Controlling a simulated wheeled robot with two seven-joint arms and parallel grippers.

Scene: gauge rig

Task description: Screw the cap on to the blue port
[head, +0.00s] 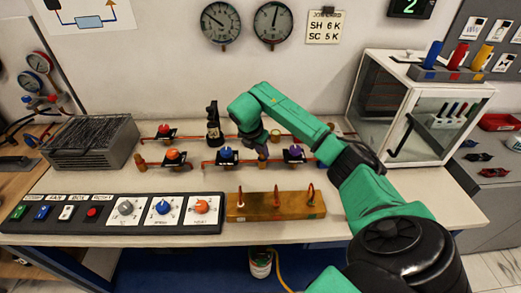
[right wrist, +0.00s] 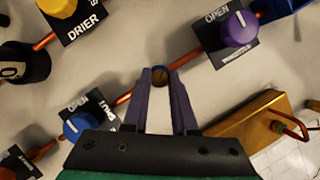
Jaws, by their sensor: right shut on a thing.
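My right gripper (right wrist: 160,78) is shut on a small round brass-coloured piece with a dark rim (right wrist: 160,73), which looks like the cap. It is held at the fingertips, above the pipe run between the blue-knobbed valve (right wrist: 76,124) and the purple-knobbed valve (right wrist: 238,28). In the head view the blue-knobbed valve (head: 226,153) is left of the gripper and the purple-knobbed valve (head: 294,151) is right of it. A blue part (right wrist: 289,5) shows at the wrist view's upper right edge; I cannot tell whether it is the blue port. My left gripper is not in view.
A brass block (head: 275,207) with upright hooked tubes stands at the bench front. A switch panel (head: 115,213) lies left of it. A grey finned box (head: 90,143) is at the left and a glass-fronted cabinet (head: 415,105) at the right.

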